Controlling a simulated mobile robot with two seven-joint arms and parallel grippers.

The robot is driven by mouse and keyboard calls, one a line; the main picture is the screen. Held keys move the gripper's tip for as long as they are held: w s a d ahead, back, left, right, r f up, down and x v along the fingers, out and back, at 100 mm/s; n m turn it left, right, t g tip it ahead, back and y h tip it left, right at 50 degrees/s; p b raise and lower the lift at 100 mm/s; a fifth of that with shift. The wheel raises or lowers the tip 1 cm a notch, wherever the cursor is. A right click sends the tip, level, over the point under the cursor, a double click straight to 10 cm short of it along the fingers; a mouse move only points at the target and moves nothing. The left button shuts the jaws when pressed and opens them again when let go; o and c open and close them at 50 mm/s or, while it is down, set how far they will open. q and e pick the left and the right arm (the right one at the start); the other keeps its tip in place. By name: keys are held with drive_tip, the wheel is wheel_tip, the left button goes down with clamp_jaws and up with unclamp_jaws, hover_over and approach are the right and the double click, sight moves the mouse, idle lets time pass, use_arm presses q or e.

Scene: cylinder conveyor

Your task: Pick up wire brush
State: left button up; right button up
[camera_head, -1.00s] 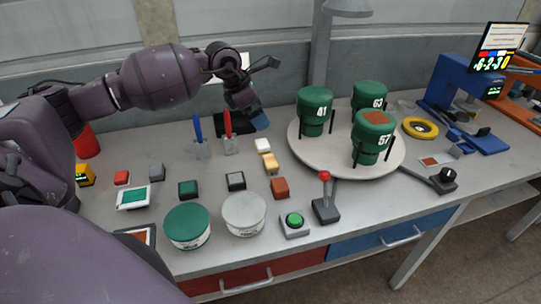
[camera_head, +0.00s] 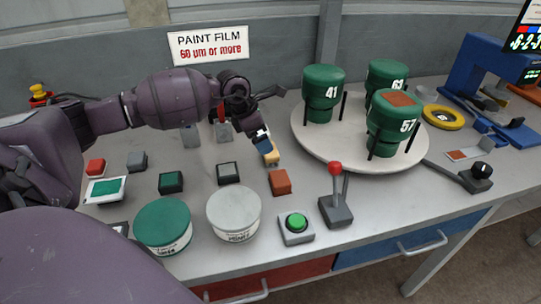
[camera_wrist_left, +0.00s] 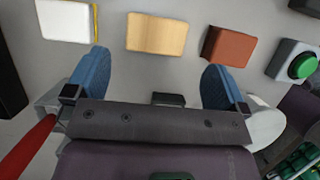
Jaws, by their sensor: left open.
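I cannot clearly make out which thing is the wire brush. My left gripper (camera_head: 264,141) is open, with blue fingertips, low over the row of small blocks. In the left wrist view its spread fingers (camera_wrist_left: 155,80) point toward a tan block (camera_wrist_left: 157,34), which lies ahead of the gap and is not held. The tan block also shows in the head view (camera_head: 272,158), partly behind the fingers. A white block with a yellow edge (camera_wrist_left: 65,20) lies to its left and a red-brown block (camera_wrist_left: 229,46) to its right. A red-handled tool (camera_head: 222,114) is partly hidden by my arm.
A round table (camera_head: 345,155) with green numbered cylinders (camera_head: 322,95) stands to the right. A green-lidded tin (camera_head: 163,228), a white-lidded tin (camera_head: 234,214), a green button (camera_head: 296,224) and a red-knobbed joystick (camera_head: 336,200) stand in front.

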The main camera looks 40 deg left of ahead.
use_arm(q)
drive_tip(key=x, duration=0.7)
drive_tip(key=shift+w+a+f+b, duration=0.15)
drive_tip(key=shift+w+f+b, duration=0.05)
drive_tip(key=shift+f+b, duration=0.2)
drive_tip(key=c, duration=0.9)
drive_tip(key=shift+o, duration=0.2)
drive_tip(key=shift+r, duration=0.15)
wheel_tip(320, 180, up, 20)
drive_tip(key=p, duration=0.1)
